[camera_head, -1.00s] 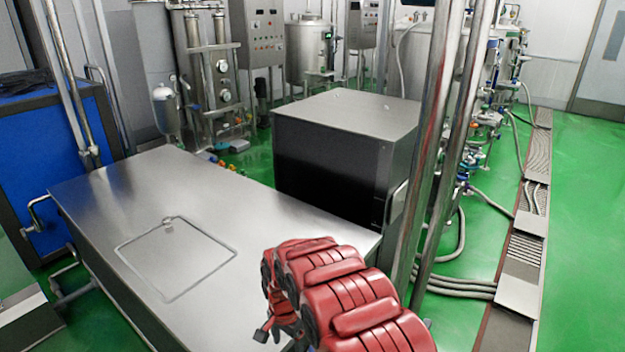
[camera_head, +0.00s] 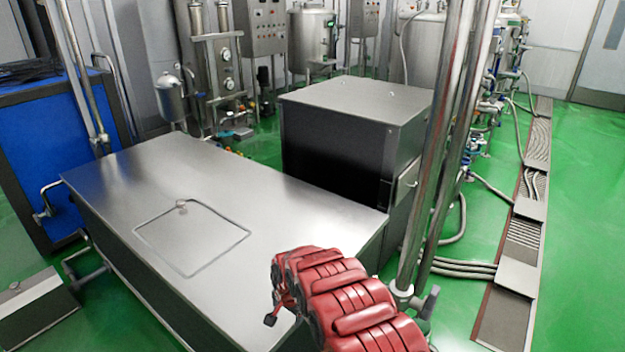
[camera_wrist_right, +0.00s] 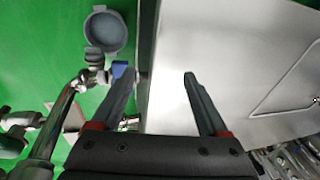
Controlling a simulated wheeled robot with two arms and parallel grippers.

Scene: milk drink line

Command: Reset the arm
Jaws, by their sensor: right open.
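My right arm is red and segmented and reaches in from the bottom of the head view, over the near right edge of the steel table (camera_head: 120,190). The right gripper (camera_head: 272,318) is mostly hidden behind the arm there; only a small dark part shows. In the right wrist view the right gripper (camera_wrist_right: 158,76) has two dark fingers spread apart with nothing between them. The steel table top (camera_wrist_right: 230,50) lies under the right finger, and its edge runs between the fingers. My left gripper is not in view.
A dark box-shaped cabinet (camera_head: 335,150) stands behind the table's right end. Upright steel pipes (camera_head: 440,150) stand close to the right of my arm. A blue-panelled unit (camera_head: 40,150) is at the left. Green floor (camera_head: 580,200) is open at the right, beside a drain channel.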

